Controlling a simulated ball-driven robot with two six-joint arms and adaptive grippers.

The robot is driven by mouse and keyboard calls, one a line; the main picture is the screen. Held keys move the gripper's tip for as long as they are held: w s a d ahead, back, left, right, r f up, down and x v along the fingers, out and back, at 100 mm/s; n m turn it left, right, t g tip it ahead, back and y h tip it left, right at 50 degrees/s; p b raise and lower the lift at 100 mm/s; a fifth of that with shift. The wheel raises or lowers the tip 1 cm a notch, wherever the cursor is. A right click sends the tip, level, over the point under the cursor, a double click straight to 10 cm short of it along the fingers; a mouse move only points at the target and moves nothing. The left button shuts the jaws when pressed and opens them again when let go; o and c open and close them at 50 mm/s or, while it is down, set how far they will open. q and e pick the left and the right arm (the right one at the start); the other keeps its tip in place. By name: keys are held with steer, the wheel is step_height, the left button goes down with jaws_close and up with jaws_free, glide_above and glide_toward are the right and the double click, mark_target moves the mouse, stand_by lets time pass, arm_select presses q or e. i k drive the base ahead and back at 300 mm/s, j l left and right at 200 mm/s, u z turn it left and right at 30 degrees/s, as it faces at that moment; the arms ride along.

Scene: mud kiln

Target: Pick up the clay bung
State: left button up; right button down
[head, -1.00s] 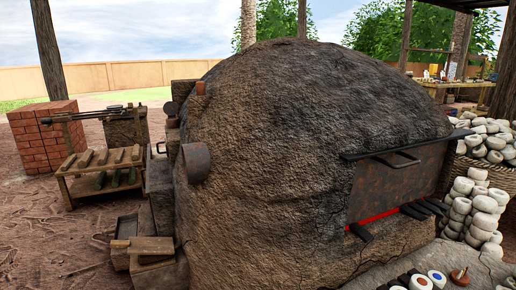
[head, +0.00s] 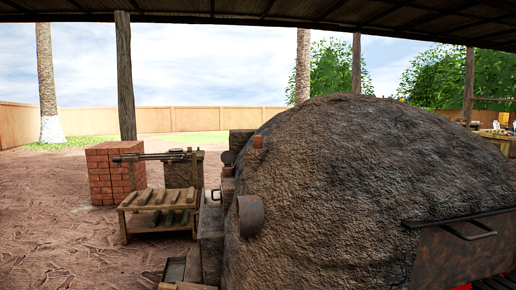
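The large domed mud kiln (head: 340,180) fills the right half of the head view. A small reddish-brown plug (head: 258,142), which looks like the clay bung, sits at the upper left shoulder of the dome. Its lower end is against the kiln, and I cannot tell whether it is in a hole. Neither of my grippers is in view.
A dark metal pipe end (head: 250,215) juts from the kiln's left side. A hot metal door (head: 465,250) is at the right. The dirt ground at left is open.

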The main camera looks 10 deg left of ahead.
mark_target(257, 139)
steer(key=i+j, duration=1.45)
steer(key=j, duration=0.15)
steer(key=k+j+u, duration=0.05)
